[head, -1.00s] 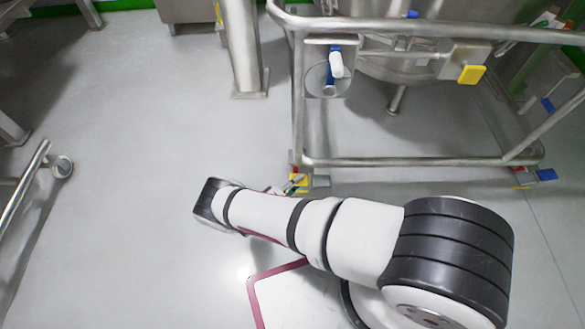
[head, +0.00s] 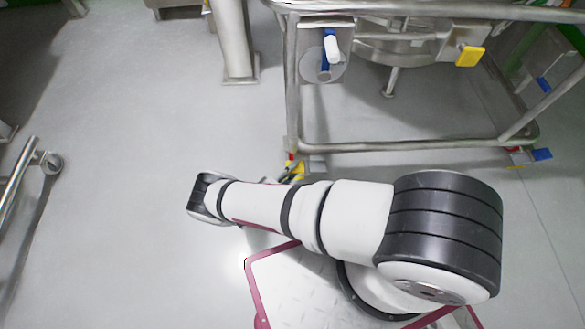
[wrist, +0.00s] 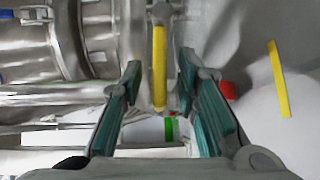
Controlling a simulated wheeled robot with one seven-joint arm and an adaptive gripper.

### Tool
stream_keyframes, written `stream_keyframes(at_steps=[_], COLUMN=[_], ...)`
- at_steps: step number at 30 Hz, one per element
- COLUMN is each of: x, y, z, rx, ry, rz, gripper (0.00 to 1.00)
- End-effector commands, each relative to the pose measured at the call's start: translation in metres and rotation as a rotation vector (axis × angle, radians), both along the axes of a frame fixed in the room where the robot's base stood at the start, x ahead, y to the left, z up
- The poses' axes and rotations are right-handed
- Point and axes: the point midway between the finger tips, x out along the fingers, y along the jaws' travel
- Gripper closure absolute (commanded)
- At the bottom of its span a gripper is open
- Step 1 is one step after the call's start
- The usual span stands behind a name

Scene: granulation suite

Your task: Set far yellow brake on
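In the wrist view my gripper (wrist: 160,72) is open, with one teal-padded finger on each side of a long yellow bar (wrist: 159,66). The bar lies between the fingertips, with a visible gap on both sides. A yellow paddle (head: 469,56) sits higher up on the vessel.
The steel frame's low rail (head: 400,146) runs across beyond my arm. A blue pedal (head: 542,154) is at its right foot. A steel post (head: 233,45) stands at the back. A red part (wrist: 228,90) is close to the right finger.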

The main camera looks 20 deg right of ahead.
Motion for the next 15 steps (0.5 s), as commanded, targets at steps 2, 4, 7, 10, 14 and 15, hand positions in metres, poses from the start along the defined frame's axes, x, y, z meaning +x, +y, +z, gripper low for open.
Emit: stream_keyframes(at_steps=[2, 4, 7, 10, 14, 15], x=[-0.004, -0.009, -0.018, -0.028, -0.039, -0.042], y=[0.009, 0.020, 0.038, 0.057, 0.078, 0.083], z=[0.000, 0.000, 0.001, 0.002, 0.003, 0.003], rx=[0.001, 0.003, 0.003, 0.002, 0.003, 0.002], ry=[-0.001, 0.000, -0.001, 0.000, 0.000, 0.001], rz=[0.003, 0.004, 0.005, 0.005, 0.003, 0.002], gripper=[0.71, 0.71, 0.71, 0.71, 0.71, 0.71])
